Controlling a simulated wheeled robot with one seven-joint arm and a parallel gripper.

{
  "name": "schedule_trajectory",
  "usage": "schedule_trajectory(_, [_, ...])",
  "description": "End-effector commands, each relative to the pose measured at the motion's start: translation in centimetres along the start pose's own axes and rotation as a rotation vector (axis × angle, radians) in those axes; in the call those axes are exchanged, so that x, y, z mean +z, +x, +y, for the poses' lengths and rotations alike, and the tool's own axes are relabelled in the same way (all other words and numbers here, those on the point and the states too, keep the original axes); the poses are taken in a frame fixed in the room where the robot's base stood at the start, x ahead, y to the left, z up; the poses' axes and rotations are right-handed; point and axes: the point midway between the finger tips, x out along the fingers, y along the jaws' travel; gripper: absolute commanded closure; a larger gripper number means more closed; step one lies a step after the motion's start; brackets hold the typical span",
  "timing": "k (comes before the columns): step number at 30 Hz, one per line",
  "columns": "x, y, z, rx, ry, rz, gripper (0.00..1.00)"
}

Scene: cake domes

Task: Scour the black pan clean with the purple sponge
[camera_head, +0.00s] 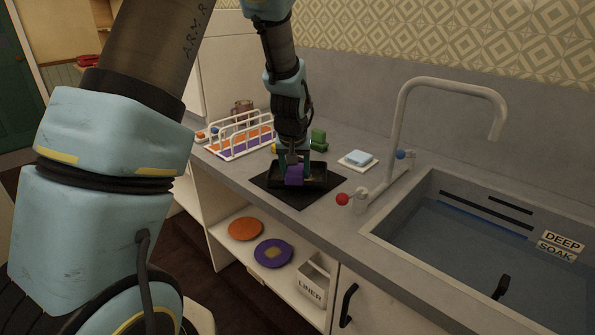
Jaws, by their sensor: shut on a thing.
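The black pan (318,178) sits on a dark square mat (299,200) on the grey counter, left of the sink. My gripper (292,166) points down over the pan and is shut on the purple sponge (294,176). The sponge is low at the pan, against or just above its inside; I cannot tell if it touches. My gripper and the sponge hide part of the pan's inside, so any dirt there cannot be made out.
The water-filled sink (450,256) is at right, with a tall faucet (402,110) and a red knob (342,199). A soap dish (358,159) and a green sponge (318,139) stand behind the pan. A white rack (238,140) is left. Plates (273,253) sit on the shelf below.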

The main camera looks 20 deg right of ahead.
Motion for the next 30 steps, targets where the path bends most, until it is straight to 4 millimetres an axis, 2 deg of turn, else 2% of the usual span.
schedule_trajectory(1, [1.3,1.0,-0.4,-0.014,-0.004,-0.032,1.0])
schedule_trajectory(11, [1.5,1.2,1.8,-0.009,0.001,-0.033,1.0])
schedule_trajectory(22, [1.4,1.0,-0.8,-0.012,-0.005,-0.033,1.0])
schedule_trajectory(30, [1.3,0.9,-1.1,-0.015,-0.005,-0.032,1.0])
